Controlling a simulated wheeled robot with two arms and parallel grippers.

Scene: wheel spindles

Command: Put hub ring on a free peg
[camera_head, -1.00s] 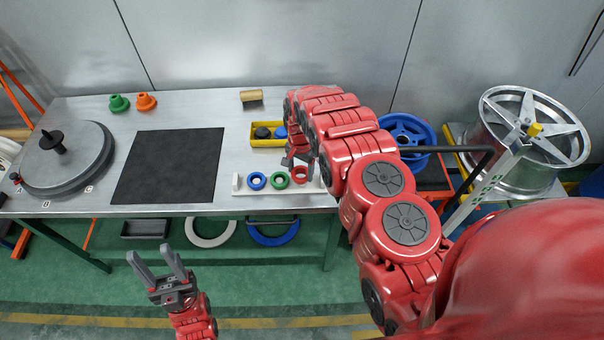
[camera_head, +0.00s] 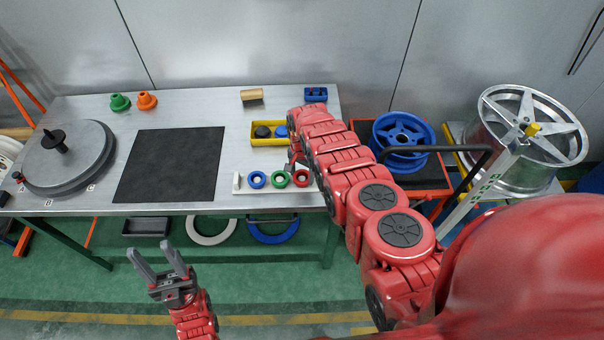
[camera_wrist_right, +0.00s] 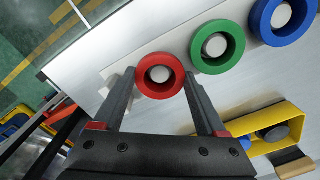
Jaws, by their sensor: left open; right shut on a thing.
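A white rack (camera_head: 270,190) lies along the table's front edge. A blue ring (camera_head: 257,180), a green ring (camera_head: 279,179) and a red ring (camera_head: 302,177) sit on it in a row. In the right wrist view, a grey round peg end shows inside the red ring (camera_wrist_right: 148,88), the green ring (camera_wrist_right: 231,62) and the blue ring (camera_wrist_right: 305,32). My right gripper (camera_wrist_right: 158,76) is shut on the red ring, one finger at each side. In the head view my arm partly hides this gripper. My left gripper (camera_head: 149,248) is open and empty in front of the table.
A yellow tray (camera_head: 268,143) with black and blue pieces stands behind the rack. A blue block (camera_head: 316,94) is at the back. Green (camera_head: 120,103) and orange (camera_head: 147,101) parts, a black mat (camera_head: 170,165) and a round turntable (camera_head: 90,165) lie left. The mat is clear.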

